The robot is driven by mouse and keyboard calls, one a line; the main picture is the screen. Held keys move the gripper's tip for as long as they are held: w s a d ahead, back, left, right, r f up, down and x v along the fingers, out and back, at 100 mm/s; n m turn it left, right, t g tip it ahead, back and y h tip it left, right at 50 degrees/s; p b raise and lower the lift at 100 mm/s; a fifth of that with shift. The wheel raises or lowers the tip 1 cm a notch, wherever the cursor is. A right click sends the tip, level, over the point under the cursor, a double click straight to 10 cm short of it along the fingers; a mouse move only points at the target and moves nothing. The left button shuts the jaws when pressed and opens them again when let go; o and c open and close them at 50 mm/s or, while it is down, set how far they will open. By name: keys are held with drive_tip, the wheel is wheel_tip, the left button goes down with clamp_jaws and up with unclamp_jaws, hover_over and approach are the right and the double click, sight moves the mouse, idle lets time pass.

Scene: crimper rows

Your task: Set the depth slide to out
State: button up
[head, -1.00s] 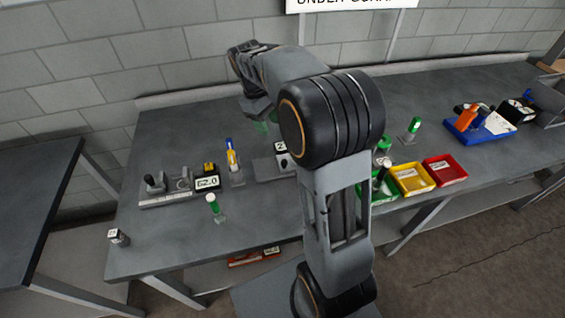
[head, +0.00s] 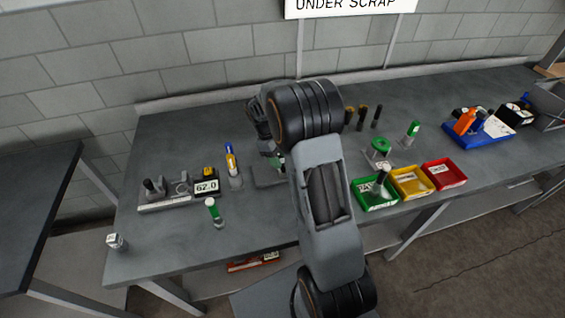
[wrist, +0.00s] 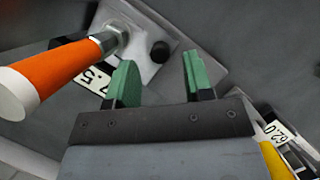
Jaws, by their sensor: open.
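In the wrist view a pale metal plate (wrist: 118,18) carries a small round black knob (wrist: 160,52), a metal fitting and an orange-and-white handle (wrist: 50,75). I cannot tell for certain which part is the depth slide; the knob may be it. A label reading "7.5" (wrist: 95,80) shows beside the handle. My gripper (wrist: 160,78) is open, with its green fingers on either side of the view and the knob between and beyond their tips. I see no contact. In the head view my arm hides most of this device; a grey base (head: 266,180) shows beside it.
A fixture with a "62.0" display (head: 206,188) and a blue-yellow tool (head: 231,160) stand to the left. Green (head: 374,204), yellow (head: 410,190) and red (head: 443,177) bins are on the right, with a blue tray (head: 480,135) beyond.

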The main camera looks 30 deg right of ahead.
drive_tip(key=shift+x, duration=1.4)
drive_tip(key=shift+c, duration=0.2)
clamp_jaws()
